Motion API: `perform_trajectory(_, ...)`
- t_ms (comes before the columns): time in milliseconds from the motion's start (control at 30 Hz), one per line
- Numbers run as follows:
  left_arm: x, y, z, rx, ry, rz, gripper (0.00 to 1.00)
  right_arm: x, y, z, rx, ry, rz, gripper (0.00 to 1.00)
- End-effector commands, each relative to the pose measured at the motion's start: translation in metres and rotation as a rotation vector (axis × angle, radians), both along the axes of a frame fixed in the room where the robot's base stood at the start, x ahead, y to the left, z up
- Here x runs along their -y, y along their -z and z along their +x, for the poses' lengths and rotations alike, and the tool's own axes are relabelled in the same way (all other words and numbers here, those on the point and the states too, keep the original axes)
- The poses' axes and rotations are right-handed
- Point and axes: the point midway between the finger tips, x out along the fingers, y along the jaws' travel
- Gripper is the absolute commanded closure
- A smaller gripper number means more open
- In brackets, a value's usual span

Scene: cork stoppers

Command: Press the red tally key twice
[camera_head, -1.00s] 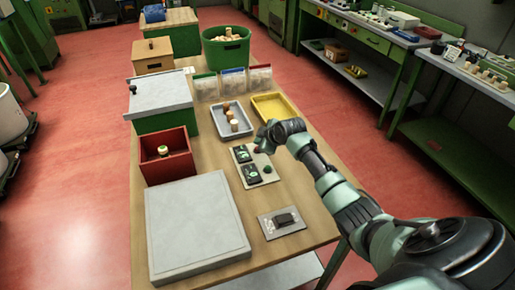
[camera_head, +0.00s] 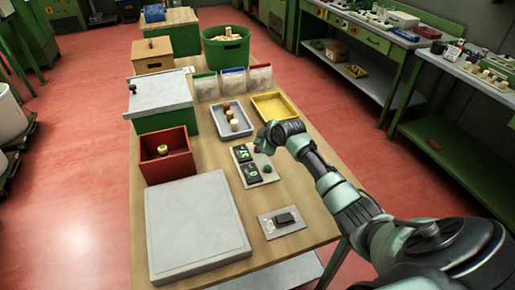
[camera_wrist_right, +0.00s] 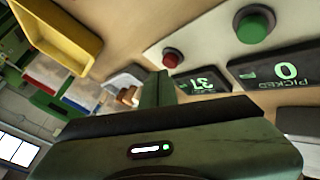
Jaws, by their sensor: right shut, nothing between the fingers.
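The red tally key (camera_wrist_right: 171,58) shows in the right wrist view as a red button in a dark collar on a light panel (camera_wrist_right: 205,50). My right gripper (camera_wrist_right: 158,85) is shut and empty. Its fingertips appear close to the red key in that view; I cannot tell whether they touch it. In the head view the right gripper (camera_head: 260,147) hangs over the back right part of the tally panel (camera_head: 242,153) and largely hides the red key. A green key (camera_wrist_right: 255,24) sits beside it, also visible in the head view (camera_head: 267,169). My left gripper is not in view.
Two dark displays with green digits, one (camera_wrist_right: 285,74) by the green key and one (camera_wrist_right: 203,82) by the red key, lie on the panel. A yellow tray (camera_head: 294,103), a grey tray (camera_head: 248,131) with corks and a red box (camera_head: 147,172) stand nearby.

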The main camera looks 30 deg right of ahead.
Motion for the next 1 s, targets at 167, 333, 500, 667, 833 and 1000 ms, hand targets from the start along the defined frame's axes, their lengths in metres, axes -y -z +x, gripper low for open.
perform_trajectory(167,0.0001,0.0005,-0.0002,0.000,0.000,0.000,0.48,0.0001,0.0016,-0.0002,-0.001,0.001,0.000,1.00)
perform_trajectory(333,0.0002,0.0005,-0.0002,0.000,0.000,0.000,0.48,0.0002,0.0017,-0.0002,-0.001,0.001,0.000,1.00)
perform_trajectory(500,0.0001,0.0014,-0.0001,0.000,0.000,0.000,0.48,0.0003,0.0029,-0.0002,-0.001,0.000,0.000,1.00)
perform_trajectory(667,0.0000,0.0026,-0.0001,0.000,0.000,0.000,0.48,0.0002,0.0050,-0.0002,-0.001,0.000,0.000,1.00)
perform_trajectory(833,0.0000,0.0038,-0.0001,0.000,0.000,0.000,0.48,0.0002,0.0071,-0.0003,-0.001,0.000,0.000,1.00)
perform_trajectory(1000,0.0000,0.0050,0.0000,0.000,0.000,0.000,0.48,0.0003,0.0095,-0.0004,-0.001,0.001,0.001,1.00)
